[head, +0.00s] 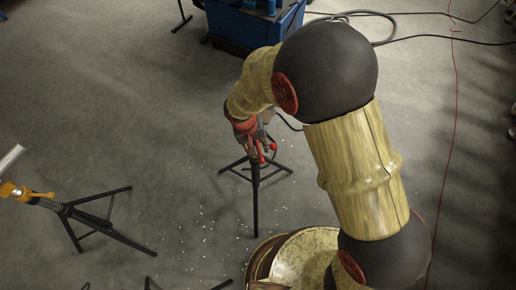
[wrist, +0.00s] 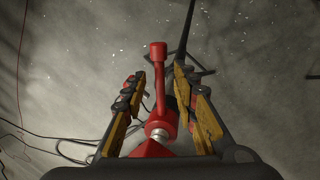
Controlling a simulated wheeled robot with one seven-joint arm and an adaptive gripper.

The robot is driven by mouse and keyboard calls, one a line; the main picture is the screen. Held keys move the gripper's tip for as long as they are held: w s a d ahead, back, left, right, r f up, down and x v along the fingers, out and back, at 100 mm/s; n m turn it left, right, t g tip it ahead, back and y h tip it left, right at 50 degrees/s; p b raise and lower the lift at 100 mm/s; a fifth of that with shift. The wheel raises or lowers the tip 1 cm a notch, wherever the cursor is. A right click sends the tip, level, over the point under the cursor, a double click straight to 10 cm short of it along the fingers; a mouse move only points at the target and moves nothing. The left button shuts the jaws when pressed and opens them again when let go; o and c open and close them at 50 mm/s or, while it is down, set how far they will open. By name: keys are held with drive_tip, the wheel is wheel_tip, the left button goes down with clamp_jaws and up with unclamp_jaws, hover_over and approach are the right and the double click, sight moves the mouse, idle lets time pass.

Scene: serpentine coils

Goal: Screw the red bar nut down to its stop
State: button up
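The red bar nut (wrist: 158,75) shows in the wrist view as a straight bar with a rounded knob at its far end and a thick hub at its near end. A silver stud (wrist: 160,135) shows at the hub, above a red body (wrist: 150,151). My gripper (wrist: 160,73) is open, with one yellow-and-black finger on each side of the bar and visible gaps between. In the head view my gripper (head: 252,137) is over the black tripod stand (head: 255,190), beside small red parts. My wrist partly hides the nut there.
A second black tripod (head: 85,213) with an orange fitting (head: 22,193) stands at the left. A blue cabinet (head: 240,28) is at the back. Dark cables (head: 400,40) and a red cable (head: 456,120) lie on the floor.

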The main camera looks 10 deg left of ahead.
wheel_tip(320, 180, up, 12)
drive_tip(key=a, duration=0.2)
drive_tip(key=shift+s+a+f, duration=0.15)
drive_tip(key=shift+s+f, duration=0.05)
drive_tip(key=shift+s, duration=0.2)
